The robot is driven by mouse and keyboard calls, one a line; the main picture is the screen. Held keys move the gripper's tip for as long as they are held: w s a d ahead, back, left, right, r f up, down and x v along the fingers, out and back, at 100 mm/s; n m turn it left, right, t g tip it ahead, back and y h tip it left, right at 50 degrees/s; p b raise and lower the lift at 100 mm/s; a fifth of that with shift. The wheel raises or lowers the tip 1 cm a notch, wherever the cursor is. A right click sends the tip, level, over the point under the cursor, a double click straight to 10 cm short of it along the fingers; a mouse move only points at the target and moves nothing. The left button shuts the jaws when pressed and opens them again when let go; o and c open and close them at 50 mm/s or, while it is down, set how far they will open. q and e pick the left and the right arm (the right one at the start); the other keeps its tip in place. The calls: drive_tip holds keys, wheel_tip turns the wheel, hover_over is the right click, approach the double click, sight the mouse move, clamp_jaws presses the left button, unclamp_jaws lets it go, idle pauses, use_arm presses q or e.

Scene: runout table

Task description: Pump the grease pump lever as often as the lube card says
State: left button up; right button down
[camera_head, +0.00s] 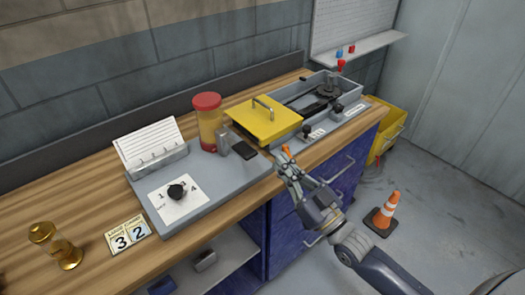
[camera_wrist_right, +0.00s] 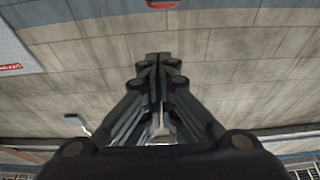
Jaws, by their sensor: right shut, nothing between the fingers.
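A grease pump (camera_head: 209,124) with a yellowish body and red cap stands at the back of a grey base plate (camera_head: 228,192). A small grey part (camera_head: 223,141) and a dark bar (camera_head: 243,150) sit at its right; I cannot tell which is the lever. A white lined card (camera_head: 150,143) stands in a grey holder to the left; its text is too small to read. My right gripper (camera_head: 287,160) is shut and empty, right of the pump near the bench's front edge. An orange tip shows there. The right wrist view shows its closed fingers (camera_wrist_right: 155,62). My left gripper is not in view.
A black knob (camera_head: 177,191) sits on a numbered plate. A traffic cone (camera_head: 386,213) stands on the floor.

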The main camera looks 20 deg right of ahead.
drive_tip(key=p+x, duration=0.3)
drive_tip(key=x, duration=0.6)
drive_tip(key=shift+s+d+f, duration=0.1)
drive_tip(key=shift+s+f, duration=0.1)
drive_tip(key=shift+f, duration=1.85)
